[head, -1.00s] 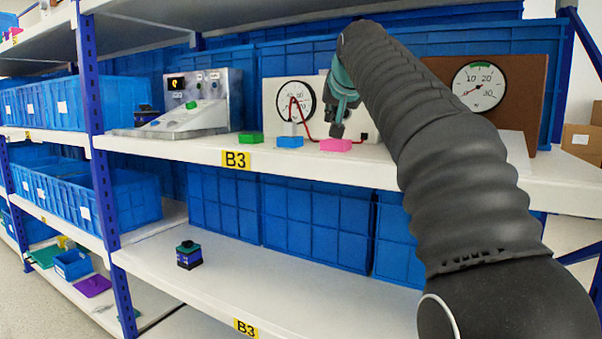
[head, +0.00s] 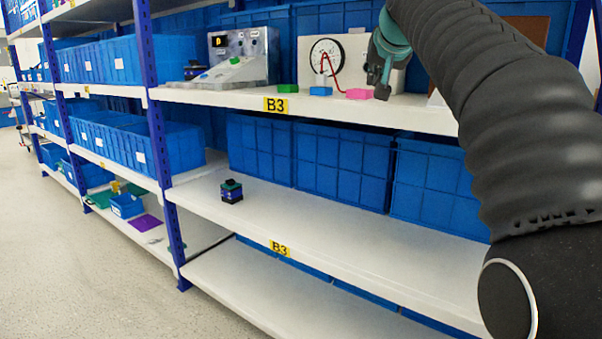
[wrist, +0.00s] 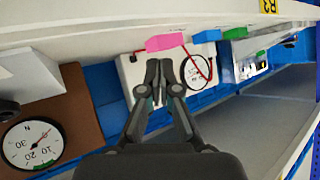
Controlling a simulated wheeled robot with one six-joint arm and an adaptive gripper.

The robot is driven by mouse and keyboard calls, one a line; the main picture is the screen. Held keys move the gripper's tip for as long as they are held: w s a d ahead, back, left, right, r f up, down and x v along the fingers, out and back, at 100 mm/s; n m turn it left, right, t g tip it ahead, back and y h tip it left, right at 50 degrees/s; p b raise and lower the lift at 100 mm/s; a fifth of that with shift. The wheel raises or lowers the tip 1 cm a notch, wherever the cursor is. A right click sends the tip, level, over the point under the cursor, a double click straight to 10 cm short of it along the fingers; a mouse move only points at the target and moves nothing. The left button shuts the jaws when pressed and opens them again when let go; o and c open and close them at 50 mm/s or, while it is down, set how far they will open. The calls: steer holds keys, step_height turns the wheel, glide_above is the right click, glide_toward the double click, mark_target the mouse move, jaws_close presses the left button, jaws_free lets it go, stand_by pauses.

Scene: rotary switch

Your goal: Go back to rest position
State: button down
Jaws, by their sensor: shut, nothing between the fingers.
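My gripper (head: 384,88) is at the end of my dark arm, in front of the upper B3 shelf (head: 420,112). In the wrist view my gripper (wrist: 159,68) has its fingers together with nothing between them. Beyond it is a white panel with a round gauge (head: 326,56) and a red wire, which also shows in the wrist view (wrist: 195,70). A pink block (head: 359,94) lies on the shelf left of the fingers, and the gripper looks apart from it. The grey control box (head: 240,58) with a small lit display stands further left.
A blue block (head: 320,91) and a green block (head: 287,88) lie along the shelf edge. A brown panel with a gauge (wrist: 33,143) shows in the wrist view. Blue bins (head: 335,160) line the lower shelf, where a small dark stacked object (head: 231,191) stands. Floor at left is clear.

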steer(key=s+f+n+g, duration=0.2)
steer(key=s+f+g, duration=0.4)
steer(key=s+f, duration=3)
step_height(320, 180, down, 4)
steer(key=shift+s+d+r, duration=0.15)
steer(key=shift+s, duration=0.2)
